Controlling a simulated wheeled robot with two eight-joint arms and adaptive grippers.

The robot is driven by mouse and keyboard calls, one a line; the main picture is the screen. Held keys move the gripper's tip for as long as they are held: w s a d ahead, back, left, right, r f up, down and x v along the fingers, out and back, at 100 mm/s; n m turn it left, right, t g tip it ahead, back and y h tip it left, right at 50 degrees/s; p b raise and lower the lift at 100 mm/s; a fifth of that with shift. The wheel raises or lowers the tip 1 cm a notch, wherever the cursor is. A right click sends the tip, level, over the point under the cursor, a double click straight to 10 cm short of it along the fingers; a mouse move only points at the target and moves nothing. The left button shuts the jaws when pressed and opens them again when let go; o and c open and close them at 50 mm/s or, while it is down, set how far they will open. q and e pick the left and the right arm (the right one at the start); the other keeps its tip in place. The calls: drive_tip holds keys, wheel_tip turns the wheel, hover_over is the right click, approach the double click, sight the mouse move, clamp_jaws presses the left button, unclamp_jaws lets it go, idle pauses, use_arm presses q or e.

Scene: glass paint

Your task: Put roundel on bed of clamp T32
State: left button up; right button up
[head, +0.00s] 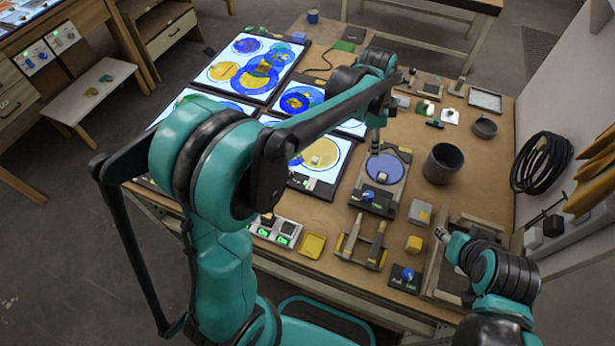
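A flat, round blue-grey disc (388,168) lies on a dark device (378,207) with a blue knob, right of the lit panels. The disc may be the roundel and the device the clamp, but no T32 label is readable. My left gripper (375,148) points down at the disc's upper left edge; whether it touches the disc is unclear. Its fingers are too small to tell open from shut. My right gripper (441,236) is low at the right, near a wooden frame, away from the disc. Its finger state is unclear.
Lit panels (222,75) with blue and yellow round glass lie to the left. A dark cup (443,163) stands right of the disc.

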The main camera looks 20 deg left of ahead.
use_arm(q)
drive_tip(key=s+a+n+t, duration=0.2)
drive_tip(key=s+a+n, duration=0.2)
drive_tip(key=s, duration=0.3)
drive_tip(key=s+a+r+n+t+y, duration=0.1)
drive_tip(key=s+a+n+t, duration=0.1)
drive_tip(key=s+a+n, duration=0.2)
drive_tip(key=s+a+r+n+t, duration=0.1)
drive_tip(key=s+a+n+t, duration=0.1)
drive_tip(key=s+a+n, duration=0.2)
drive_tip(key=s+n, duration=0.3)
drive_tip(key=s, duration=0.3)
drive_tip(key=shift+a+r+y, duration=0.15)
drive_tip(key=shift+a+y, duration=0.1)
drive_tip(key=shift+y, duration=0.05)
wheel_tip(320, 180, down, 6)
drive_tip(key=b, duration=0.6)
drive_tip(key=shift+f, duration=0.25)
